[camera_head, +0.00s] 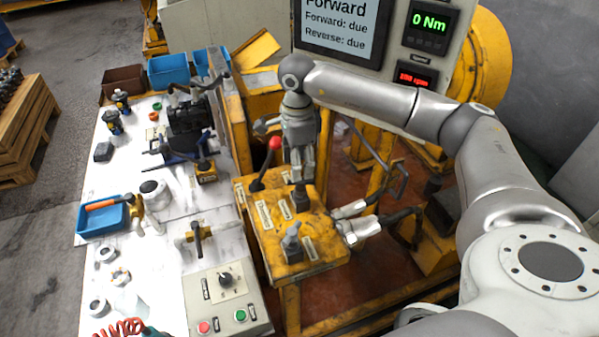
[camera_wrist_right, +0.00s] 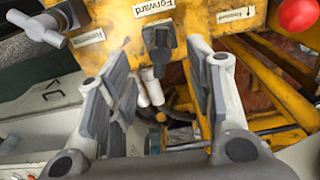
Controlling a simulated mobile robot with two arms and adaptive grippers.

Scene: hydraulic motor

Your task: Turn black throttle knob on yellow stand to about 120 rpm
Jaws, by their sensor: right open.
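The yellow stand (camera_head: 322,258) stands in the middle of the head view and also fills the top of the right wrist view (camera_wrist_right: 205,20). A small black knob (camera_head: 300,198) rises from its top. In the right wrist view the black knob (camera_wrist_right: 158,45) shows beyond the fingertips, between their lines, near a "Forward" label. My right gripper (camera_head: 298,178) points down just above the knob. Its fingers (camera_wrist_right: 160,85) are open with nothing held between them. I cannot tell whether they touch the knob. My left gripper is not in view.
A red-tipped lever (camera_head: 275,143) and a grey handle (camera_head: 291,241) stand close to the knob. The display (camera_head: 342,25) reads "Forward"; a green readout (camera_head: 429,19) shows 0 Nm. The red rpm readout (camera_head: 416,78) is hard to read. A cluttered white table (camera_head: 150,240) lies left.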

